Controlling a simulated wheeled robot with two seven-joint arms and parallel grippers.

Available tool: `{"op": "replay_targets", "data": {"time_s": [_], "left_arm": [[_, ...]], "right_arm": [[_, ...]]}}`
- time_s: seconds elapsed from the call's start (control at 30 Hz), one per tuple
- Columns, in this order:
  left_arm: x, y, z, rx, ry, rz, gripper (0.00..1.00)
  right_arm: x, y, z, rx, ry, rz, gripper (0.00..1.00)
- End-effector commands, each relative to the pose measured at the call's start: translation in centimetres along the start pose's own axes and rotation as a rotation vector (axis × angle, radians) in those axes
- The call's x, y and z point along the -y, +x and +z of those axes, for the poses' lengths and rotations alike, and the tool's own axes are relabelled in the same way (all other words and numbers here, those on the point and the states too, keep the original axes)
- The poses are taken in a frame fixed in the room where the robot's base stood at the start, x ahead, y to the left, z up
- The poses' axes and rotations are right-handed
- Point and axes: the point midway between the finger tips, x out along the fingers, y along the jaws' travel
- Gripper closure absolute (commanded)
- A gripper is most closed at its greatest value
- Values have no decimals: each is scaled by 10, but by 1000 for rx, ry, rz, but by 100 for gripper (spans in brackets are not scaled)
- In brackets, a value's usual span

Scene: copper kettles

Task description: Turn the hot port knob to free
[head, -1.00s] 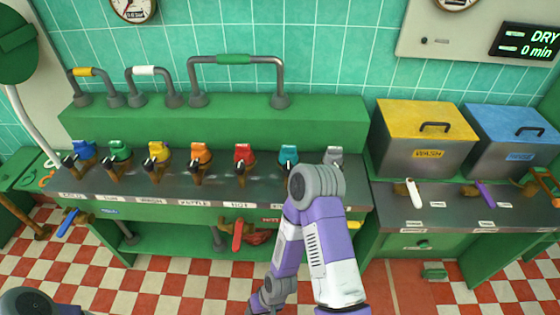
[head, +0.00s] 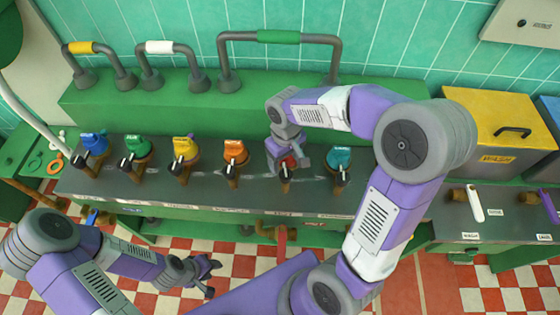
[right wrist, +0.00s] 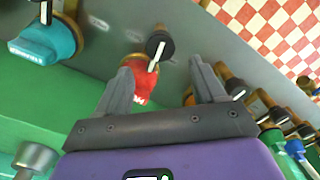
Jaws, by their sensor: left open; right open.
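The red hot port (head: 291,162) stands in the row of coloured ports on the grey counter (head: 130,195), mostly hidden in the head view by my right gripper (head: 287,158). In the right wrist view the red port (right wrist: 143,82) shows between the open fingers of the right gripper (right wrist: 160,82). A round black knob with a white pointer line (right wrist: 160,46) sits on its front, just beyond the fingertips and apart from them. My left gripper (head: 206,274) is open and empty, low in front of the counter.
The teal port (head: 340,160) stands right of the red one and the orange port (head: 235,152) left of it. A grey pipe with a green sleeve (head: 278,37) rises behind. The yellow wash bin (head: 490,120) stands at right.

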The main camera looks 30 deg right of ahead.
Motion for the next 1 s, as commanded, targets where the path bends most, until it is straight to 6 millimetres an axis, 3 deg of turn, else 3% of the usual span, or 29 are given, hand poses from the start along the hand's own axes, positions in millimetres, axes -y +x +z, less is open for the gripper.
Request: {"op": "replay_targets", "data": {"time_s": [0.1,0.3,0.73,1.0], "left_arm": [[3,8,0,2,-1,0,57],[6,15,0,1,0,0,57],[6,16,0,1,0,0,57],[6,16,0,1,0,0,57]], "right_arm": [[0,24,1,5,-1,-1,31],[0,52,1,5,2,-2,31],[0,63,0,1,1,-2,31],[0,62,0,1,1,-2,72]]}}
